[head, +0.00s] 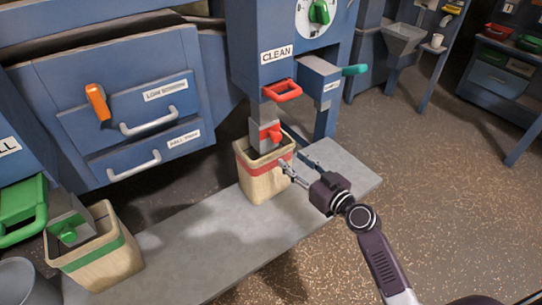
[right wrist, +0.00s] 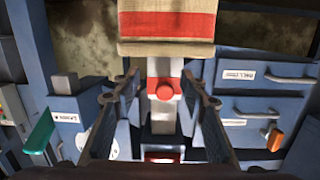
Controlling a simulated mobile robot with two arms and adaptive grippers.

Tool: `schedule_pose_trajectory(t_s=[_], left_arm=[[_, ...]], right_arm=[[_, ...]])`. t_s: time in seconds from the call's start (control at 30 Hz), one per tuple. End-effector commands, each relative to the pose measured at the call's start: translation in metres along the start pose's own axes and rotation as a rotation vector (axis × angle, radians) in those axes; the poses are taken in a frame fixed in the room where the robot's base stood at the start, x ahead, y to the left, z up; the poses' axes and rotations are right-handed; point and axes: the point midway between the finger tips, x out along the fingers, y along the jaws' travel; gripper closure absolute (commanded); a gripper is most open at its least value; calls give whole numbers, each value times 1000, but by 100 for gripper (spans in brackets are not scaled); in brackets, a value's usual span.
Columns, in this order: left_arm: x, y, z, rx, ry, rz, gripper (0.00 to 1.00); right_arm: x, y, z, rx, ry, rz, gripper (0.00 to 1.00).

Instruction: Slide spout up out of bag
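The grey spout (head: 262,135) with a red knob hangs under the machine panel marked CLEAN, its lower end inside the tan bag (head: 262,184) with a red stripe. The bag stands upright on the grey ledge. My right gripper (head: 294,164) is beside the right side of the bag, near its rim, with its fingers pointing at it. In the right wrist view the picture is upside down; the red knob (right wrist: 164,90) of the spout appears between the two spread fingers (right wrist: 162,84), with nothing gripped. My left gripper does not show.
A red handle (head: 281,91) sticks out above the spout. A second bag with a green stripe (head: 100,262) and a green-knobbed spout stand at the left. Blue drawers (head: 120,110) with handles line the back. The grey ledge (head: 200,236) is clear between the bags.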

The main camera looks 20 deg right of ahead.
Motion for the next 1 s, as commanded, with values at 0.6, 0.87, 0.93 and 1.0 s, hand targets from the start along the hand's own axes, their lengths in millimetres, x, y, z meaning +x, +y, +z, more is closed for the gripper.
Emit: schedule_pose_trajectory(t_s=[0.6,0.87,0.93,1.0], left_arm=[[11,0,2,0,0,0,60],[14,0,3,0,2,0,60],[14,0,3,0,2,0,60],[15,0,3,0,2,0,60]], right_arm=[[53,-8,-53,-35,122,-33,60],[74,-8,-52,-36,118,-32,60],[76,-8,-53,-37,118,-32,60],[76,-8,-53,-37,118,-32,60]])
